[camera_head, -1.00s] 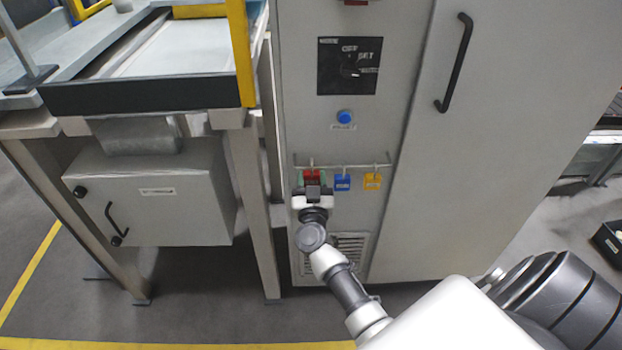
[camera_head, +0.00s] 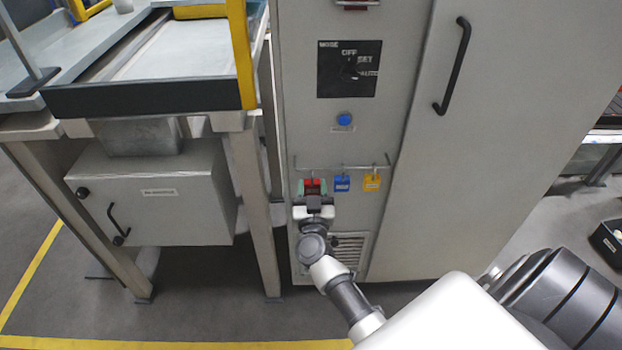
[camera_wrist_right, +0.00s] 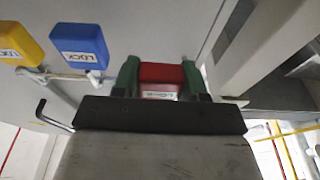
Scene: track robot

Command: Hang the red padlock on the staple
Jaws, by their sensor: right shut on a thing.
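The red padlock (camera_head: 312,186) is between the green fingertips of my right gripper (camera_head: 313,190), which is shut on it, in front of the grey cabinet. The wrist view shows the red padlock (camera_wrist_right: 161,73) held between both fingers (camera_wrist_right: 160,80). The padlock is just below the thin metal rail (camera_head: 355,166). I cannot tell whether its shackle is still on that rail. A red-and-metal part (camera_head: 356,5) is cut off at the top edge; I cannot tell whether it is the staple. My left gripper is not in view.
A blue padlock (camera_head: 342,184) and a yellow padlock (camera_head: 372,182) hang from the rail, right of the red one. Above are a blue button (camera_head: 344,119) and a black dial plate (camera_head: 349,69). A table leg (camera_head: 254,205) stands close on the left.

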